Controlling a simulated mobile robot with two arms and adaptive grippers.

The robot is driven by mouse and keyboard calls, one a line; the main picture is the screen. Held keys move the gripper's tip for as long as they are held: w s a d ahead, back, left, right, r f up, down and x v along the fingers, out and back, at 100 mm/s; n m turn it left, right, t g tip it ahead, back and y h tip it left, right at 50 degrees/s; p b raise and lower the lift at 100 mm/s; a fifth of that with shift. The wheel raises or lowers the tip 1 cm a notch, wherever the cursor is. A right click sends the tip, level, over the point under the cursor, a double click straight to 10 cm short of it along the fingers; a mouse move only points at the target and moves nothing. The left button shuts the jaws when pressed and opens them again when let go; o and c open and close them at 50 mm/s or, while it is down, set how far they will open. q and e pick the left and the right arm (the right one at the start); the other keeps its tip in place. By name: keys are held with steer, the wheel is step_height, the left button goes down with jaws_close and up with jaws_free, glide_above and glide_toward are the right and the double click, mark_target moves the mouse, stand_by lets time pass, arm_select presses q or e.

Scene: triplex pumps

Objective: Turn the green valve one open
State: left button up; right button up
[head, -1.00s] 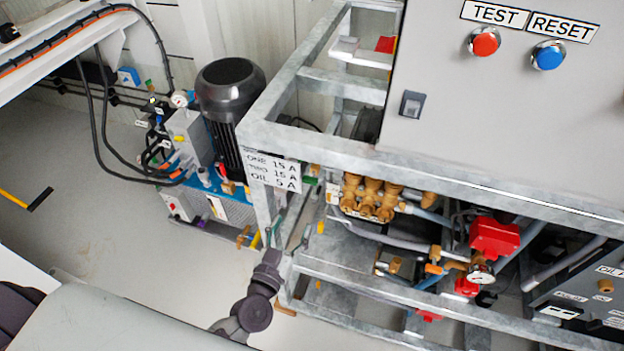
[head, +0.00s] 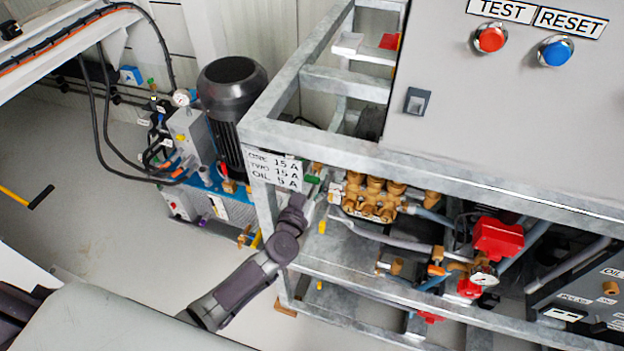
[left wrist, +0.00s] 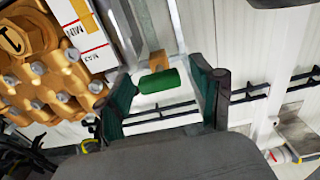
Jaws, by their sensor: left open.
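The green valve handle (left wrist: 160,82) shows in the left wrist view as a short green bar on a brass stem (left wrist: 158,61). My left gripper (left wrist: 165,98) is open, with one finger on each side of the handle and a gap to both. In the head view my left gripper (head: 313,190) is at the frame's front left corner, just right of the label plate. There, I cannot clearly separate the small green patch beside it from the fingers. My right gripper is in neither view.
A brass pump block (left wrist: 45,60) is close on the left in the wrist view. The grey metal frame (head: 262,140) and label plate (head: 272,170) are close to my left gripper. Red parts (head: 497,238) and pipes sit farther right. Open floor (head: 90,215) is on the left.

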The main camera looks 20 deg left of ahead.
arm_select(q)
steer(key=shift+w, duration=0.15)
steer(key=shift+c, duration=0.4)
steer(key=c, duration=1.1)
